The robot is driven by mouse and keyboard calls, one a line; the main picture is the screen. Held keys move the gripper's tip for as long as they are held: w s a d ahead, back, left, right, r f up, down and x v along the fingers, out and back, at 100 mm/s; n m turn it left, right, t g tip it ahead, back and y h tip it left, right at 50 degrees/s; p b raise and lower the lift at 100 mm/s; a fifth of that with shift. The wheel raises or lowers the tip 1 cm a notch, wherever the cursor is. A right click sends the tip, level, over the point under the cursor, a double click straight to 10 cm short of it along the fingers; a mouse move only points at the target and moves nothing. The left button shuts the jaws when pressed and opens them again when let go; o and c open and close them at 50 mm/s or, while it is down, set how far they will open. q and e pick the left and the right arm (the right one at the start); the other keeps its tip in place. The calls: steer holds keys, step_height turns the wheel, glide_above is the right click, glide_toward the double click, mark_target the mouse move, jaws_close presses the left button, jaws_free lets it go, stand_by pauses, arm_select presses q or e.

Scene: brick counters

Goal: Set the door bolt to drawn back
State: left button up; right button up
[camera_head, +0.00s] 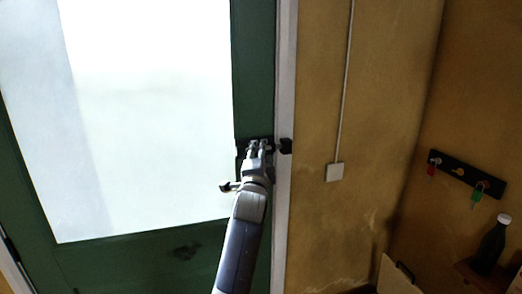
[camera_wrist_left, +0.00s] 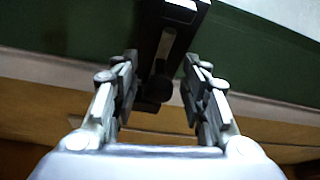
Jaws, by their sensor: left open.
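The black door bolt (camera_head: 243,143) is mounted on the right stile of the green door (camera_head: 255,70), and its black keeper (camera_head: 286,146) is on the white door frame. My left gripper (camera_head: 259,148) is at the bolt, covering the stretch between bolt body and keeper. In the left wrist view, the dark bolt body (camera_wrist_left: 178,35) runs down between the fingers. A round dark knob (camera_wrist_left: 160,89) sits between the two open fingers, with gaps on both sides. Whether the bar reaches into the keeper is hidden in the head view. My right gripper is out of view.
A door handle (camera_head: 229,187) sits just below and left of the bolt, close to my left wrist. A white switch box (camera_head: 335,172) is on the yellow wall. At right are a key rack (camera_head: 466,174) and a dark bottle (camera_head: 491,246).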

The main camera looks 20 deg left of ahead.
arm_select(q)
steer(key=shift+w+a, duration=0.1)
steer(key=shift+w, duration=0.55)
jaws_close()
